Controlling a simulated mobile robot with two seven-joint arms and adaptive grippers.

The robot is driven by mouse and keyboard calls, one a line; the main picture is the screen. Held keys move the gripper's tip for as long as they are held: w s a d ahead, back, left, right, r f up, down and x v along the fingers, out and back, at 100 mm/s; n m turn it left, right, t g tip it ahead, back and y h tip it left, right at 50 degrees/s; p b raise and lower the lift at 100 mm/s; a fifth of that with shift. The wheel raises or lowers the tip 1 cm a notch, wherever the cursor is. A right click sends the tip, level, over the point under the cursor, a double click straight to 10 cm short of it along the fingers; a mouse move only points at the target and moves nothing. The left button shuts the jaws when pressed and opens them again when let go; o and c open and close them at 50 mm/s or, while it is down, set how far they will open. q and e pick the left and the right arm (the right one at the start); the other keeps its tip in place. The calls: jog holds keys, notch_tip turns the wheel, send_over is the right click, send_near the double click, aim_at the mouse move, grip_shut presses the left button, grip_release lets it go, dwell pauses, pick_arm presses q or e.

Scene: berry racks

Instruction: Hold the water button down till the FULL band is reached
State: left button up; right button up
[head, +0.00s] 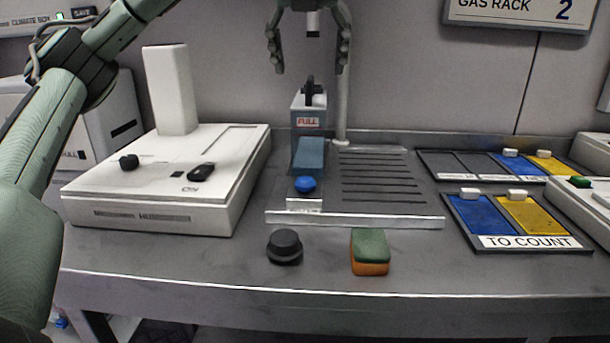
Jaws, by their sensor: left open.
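A round blue button (305,184) is on the grey bench in front of a grey-blue upright container (309,153). A red-lettered FULL label (308,122) marks the upper front of this container, and a black fitting stands on top. I cannot tell the water level inside. My left gripper (308,69) hangs at the top of the head view, open and empty, its two fingers spread above the container and apart from the button. My right gripper is not in view.
A white machine (165,210) stands left. A pale vertical pipe (340,90) and a slotted drain area (385,180) are right of the container. A black knob (285,246) and a green-orange sponge (370,252) sit in front. A TO COUNT tray (520,242) is right.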

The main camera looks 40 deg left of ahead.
pick_arm(q)
grip_shut()
dwell(0.5)
dwell(1.2)
